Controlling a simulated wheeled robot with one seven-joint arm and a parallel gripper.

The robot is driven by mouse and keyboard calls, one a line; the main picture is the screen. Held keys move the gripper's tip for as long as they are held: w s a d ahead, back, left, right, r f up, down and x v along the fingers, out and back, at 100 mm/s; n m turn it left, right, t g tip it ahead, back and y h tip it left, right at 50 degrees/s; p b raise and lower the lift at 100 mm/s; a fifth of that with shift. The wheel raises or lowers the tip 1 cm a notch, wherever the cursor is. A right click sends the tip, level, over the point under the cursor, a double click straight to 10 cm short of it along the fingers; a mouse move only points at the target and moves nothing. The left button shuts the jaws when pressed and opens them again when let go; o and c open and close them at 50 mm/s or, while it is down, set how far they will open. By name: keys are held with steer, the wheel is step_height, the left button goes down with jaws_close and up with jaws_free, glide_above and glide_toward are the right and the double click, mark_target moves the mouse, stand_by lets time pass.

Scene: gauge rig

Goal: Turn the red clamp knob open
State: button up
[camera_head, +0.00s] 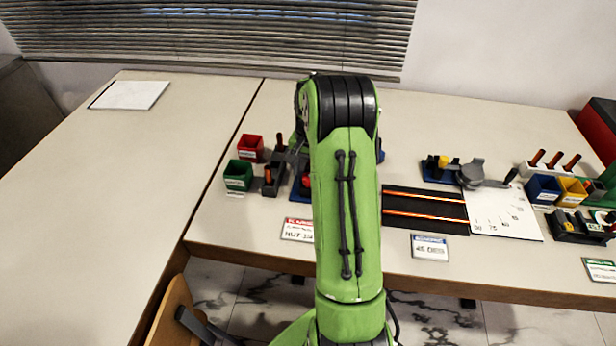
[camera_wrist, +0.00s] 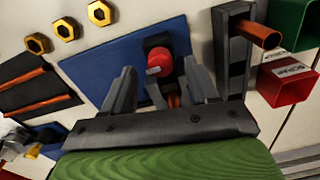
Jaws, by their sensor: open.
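The red clamp knob (camera_wrist: 159,59) shows in the wrist view, on a dark clamp on a blue base plate (camera_wrist: 110,62). In the head view the knob (camera_head: 306,181) is a small red spot just left of my green arm, which hides most of the clamp. My gripper (camera_wrist: 160,80) is open in the wrist view, with one finger on each side of the knob's lower part in the picture. I cannot tell whether either finger touches it. A copper-coloured rod end shows between the fingers below the knob.
A dark holder with a copper rod (camera_wrist: 258,35) stands right of the clamp in the wrist view, near the red bin (camera_wrist: 283,82) and green bin (camera_wrist: 292,25). Several brass nuts (camera_wrist: 64,29) lie at upper left. A black rack with copper rods (camera_head: 425,205) lies right of my arm.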

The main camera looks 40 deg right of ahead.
steer(key=shift+f, duration=0.95)
steer(key=c, duration=1)
steer(key=shift+c, duration=0.2)
